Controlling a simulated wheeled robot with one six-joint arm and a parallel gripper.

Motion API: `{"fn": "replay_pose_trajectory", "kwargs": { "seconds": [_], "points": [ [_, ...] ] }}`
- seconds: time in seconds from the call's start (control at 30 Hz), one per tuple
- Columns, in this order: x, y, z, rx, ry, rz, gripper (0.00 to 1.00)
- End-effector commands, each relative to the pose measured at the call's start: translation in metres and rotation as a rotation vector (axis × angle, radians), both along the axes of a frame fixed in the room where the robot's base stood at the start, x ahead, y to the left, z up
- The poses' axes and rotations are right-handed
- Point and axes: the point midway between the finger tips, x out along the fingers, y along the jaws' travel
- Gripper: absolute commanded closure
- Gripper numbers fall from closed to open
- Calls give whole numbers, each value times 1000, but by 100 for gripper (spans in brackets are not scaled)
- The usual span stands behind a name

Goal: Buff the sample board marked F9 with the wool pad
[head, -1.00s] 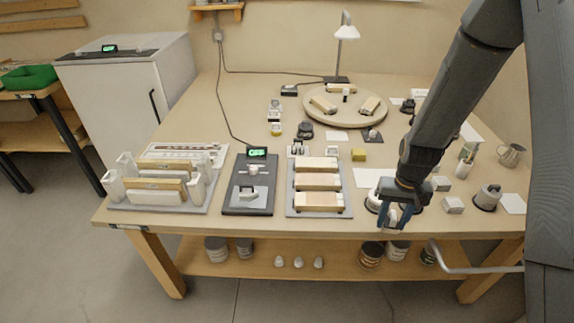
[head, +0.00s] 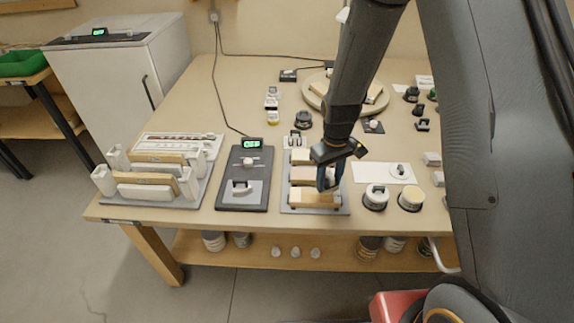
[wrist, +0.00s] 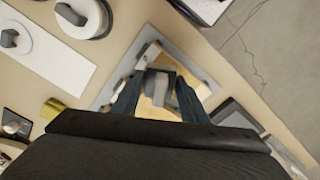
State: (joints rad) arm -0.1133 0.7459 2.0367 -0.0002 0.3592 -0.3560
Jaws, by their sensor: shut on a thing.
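My gripper (head: 328,180) is over the tray (head: 346,209) of wooden sample boards. The tray holds a near board (head: 308,196), a middle board (head: 302,174) and a far board (head: 300,156). The gripper hides their right part. I cannot read any marking, so I cannot tell which is F9. Whether the pad touches a board is not clear.
Right of the tray stand a white-topped round pot (head: 375,197) and a cream-topped one (head: 411,200), with a white sheet (head: 370,172) behind. A dark scale-like device (head: 244,200) and a rack of boards (head: 150,190) stand left. A turntable (head: 312,95) is behind.

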Motion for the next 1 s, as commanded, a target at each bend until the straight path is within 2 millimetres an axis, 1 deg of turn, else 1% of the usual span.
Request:
{"fn": "replay_pose_trajectory", "kwargs": {
  "seconds": [0.03,0.1,0.2,0.3,0.4,0.5,0.63,1.0],
  "points": [
    [1,21,11,0,-2,132,93],
    [3,45,21,1,-1,315,93],
    [4,75,32,1,-1,546,93],
    [4,98,40,0,-1,720,93],
    [3,112,45,0,0,831,93],
    [3,119,46,0,0,885,93],
    [3,120,40,1,1,896,93],
    [3,120,8,0,2,895,93]
  ]
}}
